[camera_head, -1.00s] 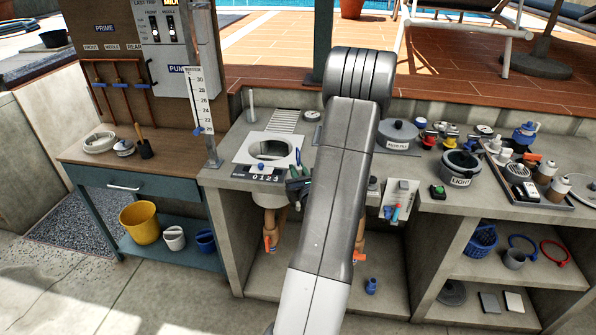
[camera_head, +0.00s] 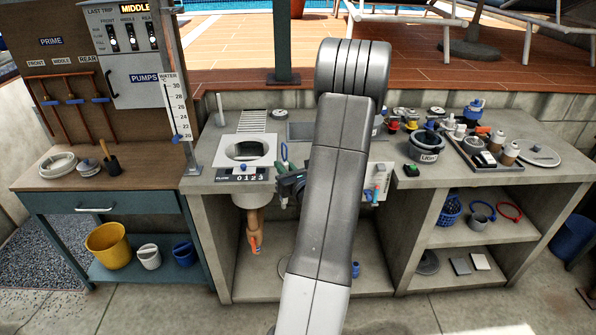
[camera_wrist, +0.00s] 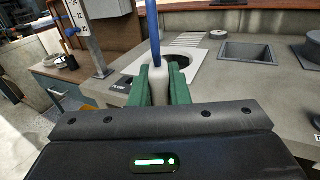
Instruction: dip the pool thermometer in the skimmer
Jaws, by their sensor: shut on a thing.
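The pool thermometer, a thin blue stem with a pale lower part (camera_wrist: 157,82), stands upright between the green fingers of my gripper (camera_wrist: 158,74), which is shut on it. The skimmer is a round dark opening in a white square plate (camera_head: 228,141) on the counter; its plate also shows in the wrist view (camera_wrist: 141,57). My gripper (camera_head: 289,172) is in front of and to the right of the opening in the head view. The thermometer's lower end is hidden, and my arm covers much of the gripper in the head view.
A tall water scale (camera_head: 177,110) stands left of the skimmer. A square recess (camera_wrist: 248,57) lies to its right. A grey lidded pot (camera_head: 428,146) and a tray (camera_head: 480,160) of bottles crowd the counter's right. A flow counter (camera_head: 241,175) sits before the skimmer.

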